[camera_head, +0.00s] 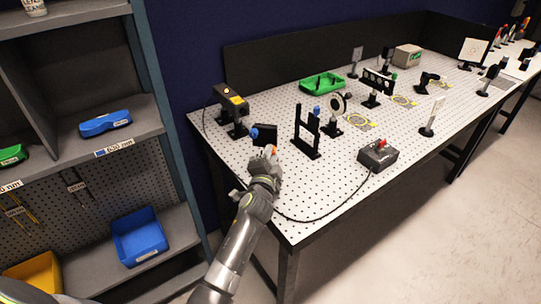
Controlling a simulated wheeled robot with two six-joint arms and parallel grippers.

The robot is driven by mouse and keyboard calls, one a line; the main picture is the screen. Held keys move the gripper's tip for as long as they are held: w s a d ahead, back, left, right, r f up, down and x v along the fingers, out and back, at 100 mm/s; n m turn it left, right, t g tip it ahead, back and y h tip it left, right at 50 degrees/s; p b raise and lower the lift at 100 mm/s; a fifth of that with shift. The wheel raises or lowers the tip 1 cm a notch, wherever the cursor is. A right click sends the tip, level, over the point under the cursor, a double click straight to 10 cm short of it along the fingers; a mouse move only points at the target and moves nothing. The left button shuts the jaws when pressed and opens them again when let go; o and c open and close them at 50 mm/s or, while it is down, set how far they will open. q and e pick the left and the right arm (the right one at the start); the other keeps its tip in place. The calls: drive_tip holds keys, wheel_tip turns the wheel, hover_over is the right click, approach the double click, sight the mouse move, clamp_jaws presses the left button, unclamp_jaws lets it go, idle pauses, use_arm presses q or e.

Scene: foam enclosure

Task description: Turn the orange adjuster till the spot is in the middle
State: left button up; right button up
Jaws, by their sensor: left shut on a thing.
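My left gripper (268,158) reaches over the table's near left edge and is shut on the orange adjuster (273,150), of which only a small bit shows past the fingers. The adjuster is by a black mount (264,133), which has a blue knob (254,132) on its left. A white target screen (473,51) in a dark frame stands at the far right of the table. It is too small to tell where the spot is on it. My right gripper is not in view.
A black laser box (231,101) with a yellow label stands behind my gripper. A black upright frame (306,133) is just right of it. A control box (378,154) with a red button and cable sits near the front edge. Shelves (150,250) stand at left.

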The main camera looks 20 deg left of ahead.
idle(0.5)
use_arm(q)
drive_tip(key=o, duration=1)
